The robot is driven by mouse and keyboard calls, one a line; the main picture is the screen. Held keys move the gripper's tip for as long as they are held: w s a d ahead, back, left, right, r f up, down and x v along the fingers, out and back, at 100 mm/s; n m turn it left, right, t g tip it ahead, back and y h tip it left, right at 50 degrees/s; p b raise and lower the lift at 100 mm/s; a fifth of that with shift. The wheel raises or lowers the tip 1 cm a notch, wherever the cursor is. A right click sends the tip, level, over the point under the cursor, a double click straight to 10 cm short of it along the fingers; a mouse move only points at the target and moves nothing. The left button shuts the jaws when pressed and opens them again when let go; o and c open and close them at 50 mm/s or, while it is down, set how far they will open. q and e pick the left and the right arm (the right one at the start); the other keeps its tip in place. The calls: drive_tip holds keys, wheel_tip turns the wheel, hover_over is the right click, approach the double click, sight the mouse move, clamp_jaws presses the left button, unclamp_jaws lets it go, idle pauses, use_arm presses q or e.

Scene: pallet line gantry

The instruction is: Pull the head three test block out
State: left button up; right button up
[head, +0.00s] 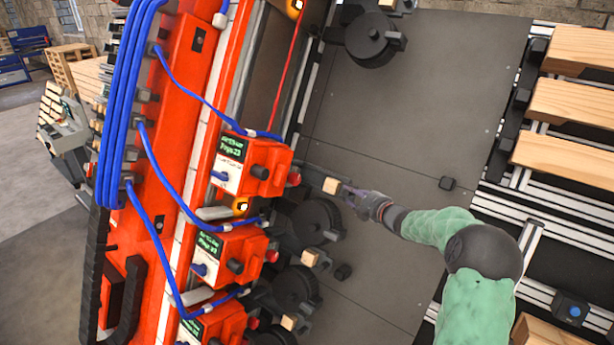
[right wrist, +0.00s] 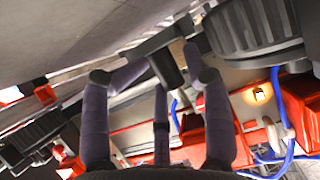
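My right gripper (head: 350,194) is in the middle of the head view, right beside a small tan block (head: 332,186) on a dark arm. Whether it touches the block is unclear. The right wrist view shows its grey-purple fingers (right wrist: 160,72) spread at the base, with tips bent inward around a dark post below a dark bar (right wrist: 155,43). I cannot tell whether they grip it. Similar tan blocks sit lower at another head (head: 310,257) and at the bottom head (head: 289,321). Head numbers are not readable. My left gripper is not in view.
Orange head boxes (head: 248,164) with blue cables line the red gantry (head: 180,80). Black round rollers (head: 312,222) stand close beside the gripper. A grey plate (head: 420,110) lies open to the right, with wooden slats (head: 570,103) on rails beyond.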

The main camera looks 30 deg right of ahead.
drive_tip(key=shift+s+a+f, duration=0.1)
drive_tip(key=shift+a+f, duration=0.15)
drive_tip(key=shift+f, duration=0.25)
drive_tip(key=v, duration=0.3)
drive_tip(key=shift+s+d+r, duration=0.1)
drive_tip(key=shift+s+r, duration=0.2)
drive_tip(key=shift+r, duration=0.1)
drive_tip(key=v, duration=0.5)
drive_tip(key=shift+r+p, duration=0.15)
drive_tip(key=shift+p, duration=0.2)
drive_tip(key=s+a+r+p, duration=0.1)
drive_tip(key=s+a+r, duration=0.2)
drive_tip(key=s, duration=0.5)
drive_tip(key=shift+s+a+r+p, duration=0.2)
drive_tip(key=shift+a+r+p, duration=0.15)
drive_tip(key=shift+a, duration=0.25)
